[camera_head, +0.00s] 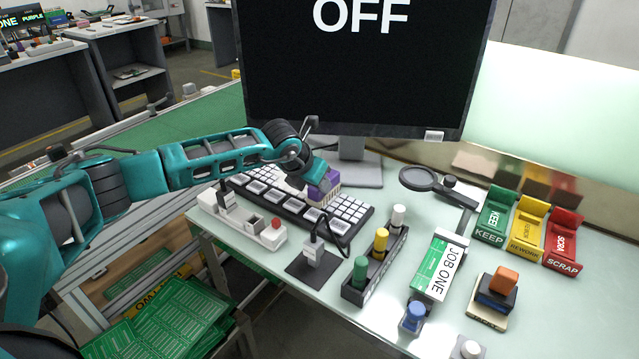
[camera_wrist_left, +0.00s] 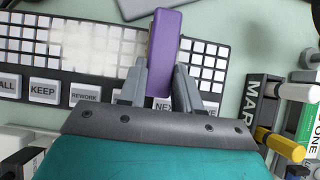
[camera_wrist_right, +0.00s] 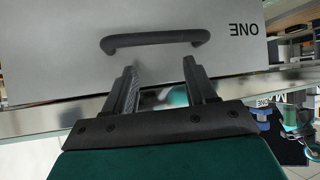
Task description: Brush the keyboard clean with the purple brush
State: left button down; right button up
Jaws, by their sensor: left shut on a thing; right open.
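The dark keyboard (camera_head: 346,209) with pale keys lies on the workbench below the monitor. My left gripper (camera_wrist_left: 160,85) is shut on the purple brush (camera_wrist_left: 164,40) and holds it over the keyboard. The brush also shows in the head view (camera_head: 324,187), low at the keys; I cannot tell whether its bristles touch them. A whitish dusty patch (camera_wrist_left: 98,48) covers keys left of the brush in the left wrist view. My right gripper (camera_wrist_right: 165,85) is open and empty, in front of a grey drawer front with a dark handle (camera_wrist_right: 155,41). It is outside the head view.
A monitor (camera_head: 360,70) reading OFF stands behind the keyboard. A marker rack (camera_head: 375,265), a JOB ONE box (camera_head: 440,265), a magnifier (camera_head: 420,179) and KEEP, REWORK and SCRAP holders (camera_head: 528,232) stand to the right. A power strip (camera_head: 242,222) lies in front left.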

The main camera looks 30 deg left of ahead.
pick_arm(q)
jog(key=shift+w+a+f+b, duration=0.15)
jog(key=shift+a+b, duration=0.75)
jog(key=shift+a, duration=1.55)
jog(key=shift+w+a+b, duration=0.15)
jog(key=shift+a+b, duration=1.05)
jog(key=shift+a, duration=1.5)
jog(key=shift+w+a+b, duration=0.1)
jog(key=shift+a+b, duration=1.1)
jog(key=shift+a, duration=1.45)
jog(key=shift+d+p, duration=0.65)
jog(key=shift+d+f, duration=0.1)
jog(key=shift+d, duration=0.2)
jog(key=shift+s+d+p, duration=0.1)
jog(key=shift+d+p, duration=0.35)
jog(key=shift+p, duration=0.15)
jog(key=shift+d+p, duration=0.3)
jog(key=shift+d, duration=0.2)
jog(key=shift+d+p, duration=0.45)
jog(key=shift+d, duration=0.45)
pick_arm(e)
notch_tip(320, 180, down, 2)
pick_arm(q)
jog(key=shift+d+p, duration=0.1)
jog(key=shift+p, duration=0.25)
pick_arm(e)
jog(key=shift+r, duration=0.1)
